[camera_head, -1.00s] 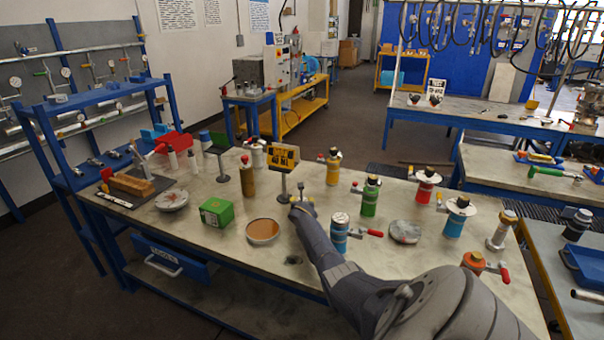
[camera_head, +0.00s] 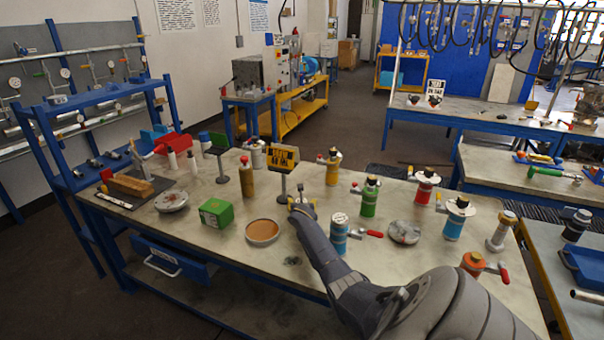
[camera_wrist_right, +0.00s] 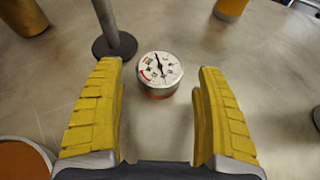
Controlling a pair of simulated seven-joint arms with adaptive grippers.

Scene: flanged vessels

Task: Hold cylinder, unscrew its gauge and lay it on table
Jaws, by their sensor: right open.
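A round white-faced gauge (camera_wrist_right: 160,72) with a black needle and a reddish band below its rim is face up in the right wrist view. It appears to sit on the table (camera_wrist_right: 60,85), just beyond and between my right fingertips. My right gripper (camera_wrist_right: 158,75) has its yellow-padded fingers spread, with a gap on each side of the gauge. In the head view my right gripper (camera_head: 302,203) is low over the table beside the sign stand, and hides the gauge. Several coloured cylinders stand around, such as a brown one (camera_head: 247,180) and a green one (camera_head: 370,198); the gauge's own cylinder cannot be told.
The sign stand (camera_head: 284,158) is close behind my right gripper; its round base (camera_wrist_right: 115,45) shows beside the gauge. An orange-brown dish (camera_head: 262,231) and a green box (camera_head: 216,212) lie to the left. A blue cylinder (camera_head: 339,235) stands to the right.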

